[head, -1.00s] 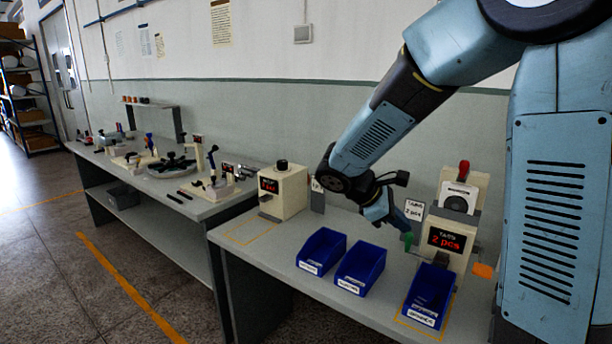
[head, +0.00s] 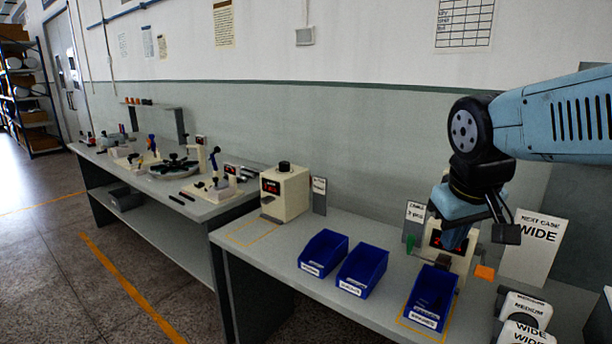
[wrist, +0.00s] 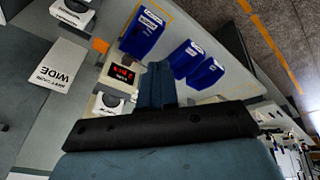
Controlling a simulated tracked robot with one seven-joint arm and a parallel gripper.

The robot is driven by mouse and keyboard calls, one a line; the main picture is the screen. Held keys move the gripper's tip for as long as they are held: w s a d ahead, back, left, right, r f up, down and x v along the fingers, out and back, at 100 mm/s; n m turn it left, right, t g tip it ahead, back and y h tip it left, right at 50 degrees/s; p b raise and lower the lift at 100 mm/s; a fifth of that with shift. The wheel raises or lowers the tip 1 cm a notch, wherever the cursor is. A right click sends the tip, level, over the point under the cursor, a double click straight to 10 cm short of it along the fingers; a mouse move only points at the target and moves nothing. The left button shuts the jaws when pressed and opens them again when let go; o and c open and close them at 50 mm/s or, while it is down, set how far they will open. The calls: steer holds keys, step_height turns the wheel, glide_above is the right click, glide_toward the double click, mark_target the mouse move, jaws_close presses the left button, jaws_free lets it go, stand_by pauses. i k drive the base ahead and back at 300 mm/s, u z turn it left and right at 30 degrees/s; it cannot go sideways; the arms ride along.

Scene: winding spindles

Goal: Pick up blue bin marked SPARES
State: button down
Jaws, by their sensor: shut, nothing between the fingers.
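Three blue bins stand on the near bench, each with a white front label too small to read, so I cannot tell which says SPARES. The left bin (head: 323,252) and middle bin (head: 362,268) stand side by side. The right bin (head: 432,296) stands apart in a yellow outline. The wrist view also shows the right bin (wrist: 142,35), the middle bin (wrist: 187,60) and the left bin (wrist: 205,74). My gripper (head: 453,240) is shut and empty, above and behind the right bin, in front of the display machine. Its closed fingers also show in the wrist view (wrist: 156,72).
The display machine (head: 462,250) stands behind the right bin, with an orange tag (head: 485,272) beside it. A NEXT CASE WIDE sign (head: 535,245) and white WIDE and MEDIUM blocks (head: 525,312) are to the right. A cream box (head: 284,192) stands at the bench's left.

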mark_target(428, 303)
steer(key=u, duration=1.15)
steer(key=i, duration=0.1)
steer(key=z, duration=2.6)
steer(key=i, duration=0.15)
steer(key=z, duration=2.15)
steer(key=k, duration=0.9)
steer(key=u, duration=0.4)
steer(key=k, duration=0.85)
steer(key=u, duration=0.35)
